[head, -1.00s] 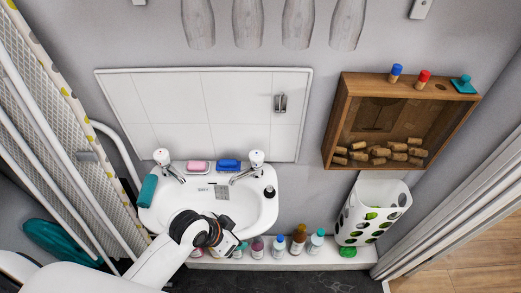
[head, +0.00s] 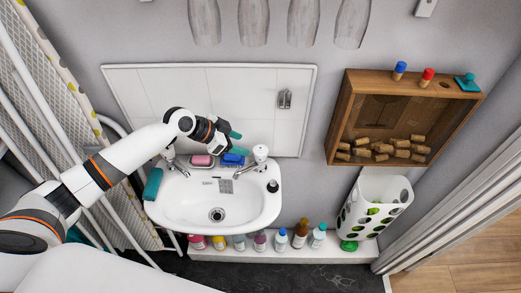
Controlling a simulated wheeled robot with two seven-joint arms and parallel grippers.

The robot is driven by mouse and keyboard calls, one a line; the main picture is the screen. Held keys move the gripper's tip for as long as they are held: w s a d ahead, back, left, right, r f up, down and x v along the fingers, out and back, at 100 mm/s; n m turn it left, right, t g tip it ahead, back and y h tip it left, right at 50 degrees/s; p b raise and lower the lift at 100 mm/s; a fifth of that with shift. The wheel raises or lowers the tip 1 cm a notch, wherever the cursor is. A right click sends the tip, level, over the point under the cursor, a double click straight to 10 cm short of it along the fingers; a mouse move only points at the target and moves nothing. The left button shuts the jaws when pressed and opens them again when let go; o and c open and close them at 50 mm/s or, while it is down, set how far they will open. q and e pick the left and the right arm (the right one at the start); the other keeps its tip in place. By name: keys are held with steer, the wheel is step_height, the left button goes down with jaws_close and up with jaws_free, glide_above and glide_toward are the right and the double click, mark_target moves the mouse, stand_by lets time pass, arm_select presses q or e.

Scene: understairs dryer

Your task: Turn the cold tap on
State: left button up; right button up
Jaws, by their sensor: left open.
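A white sink (head: 200,222) is fixed to the wall, with one chrome tap at each back corner. The right tap (head: 259,155) has a white-topped knob and stands upright. The left tap (head: 172,160) is partly covered by my left arm. I cannot tell from markings which tap is cold. My left gripper (head: 238,143) is open and empty, above the back rim of the sink. Its teal fingertips point right, towards the right tap's knob, with a small gap in the picture. My right gripper is not in view.
A pink soap (head: 202,161) and a blue brush-like item (head: 233,159) lie on the back rim. A teal cloth (head: 153,184) hangs at the left rim, and a dark round item (head: 272,186) sits at the right. Several bottles (head: 281,240) stand on the ledge below.

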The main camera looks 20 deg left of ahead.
mark_target(257, 150)
arm_select(q)
steer(key=p+x, duration=0.1)
steer(key=x, duration=0.9)
